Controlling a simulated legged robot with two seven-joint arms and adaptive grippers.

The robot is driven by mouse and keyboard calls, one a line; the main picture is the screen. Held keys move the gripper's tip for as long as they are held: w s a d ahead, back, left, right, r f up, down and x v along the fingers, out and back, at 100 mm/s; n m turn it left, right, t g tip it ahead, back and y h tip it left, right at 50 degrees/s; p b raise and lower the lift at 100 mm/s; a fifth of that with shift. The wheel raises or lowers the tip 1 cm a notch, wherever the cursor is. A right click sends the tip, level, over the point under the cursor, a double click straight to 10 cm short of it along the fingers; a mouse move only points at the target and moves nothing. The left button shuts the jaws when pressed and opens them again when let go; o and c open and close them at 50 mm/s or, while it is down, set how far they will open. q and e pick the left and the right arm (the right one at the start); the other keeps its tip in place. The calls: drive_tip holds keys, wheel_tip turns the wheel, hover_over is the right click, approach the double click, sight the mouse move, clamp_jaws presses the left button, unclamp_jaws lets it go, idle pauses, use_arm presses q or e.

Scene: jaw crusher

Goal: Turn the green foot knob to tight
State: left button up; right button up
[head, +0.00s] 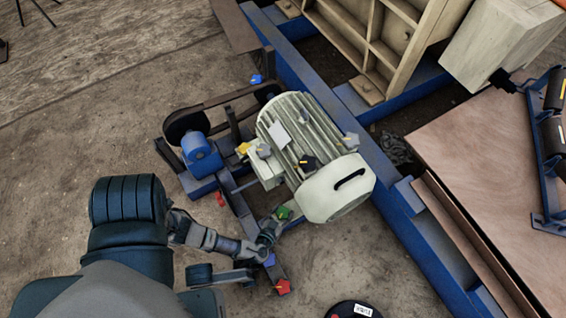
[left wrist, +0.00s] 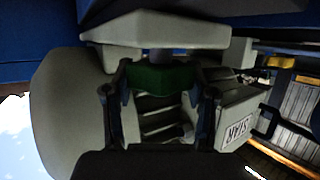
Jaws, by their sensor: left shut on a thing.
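The green foot knob (head: 283,212) sits at the lower edge of the pale ribbed motor (head: 303,125), by its rounded end cover. My left gripper (head: 274,222) reaches it from the lower left, and its fingers are closed around it. In the left wrist view the green knob (left wrist: 160,77) is dark and lies between the two fingers of my left gripper (left wrist: 161,92), under a pale motor foot (left wrist: 155,30). The knob's pointer or marking cannot be made out. My right gripper is not in view.
Other knobs stand around the motor: red (head: 283,287), another red (head: 219,199), yellow (head: 243,148), blue (head: 257,79) and grey (head: 350,140). A blue beam (head: 405,220) runs along the right. A black disc with a white label (head: 353,309) is at the bottom edge.

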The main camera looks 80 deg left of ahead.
use_arm(q)
drive_tip(key=o, duration=1.2)
drive_tip(key=shift+c, duration=0.2)
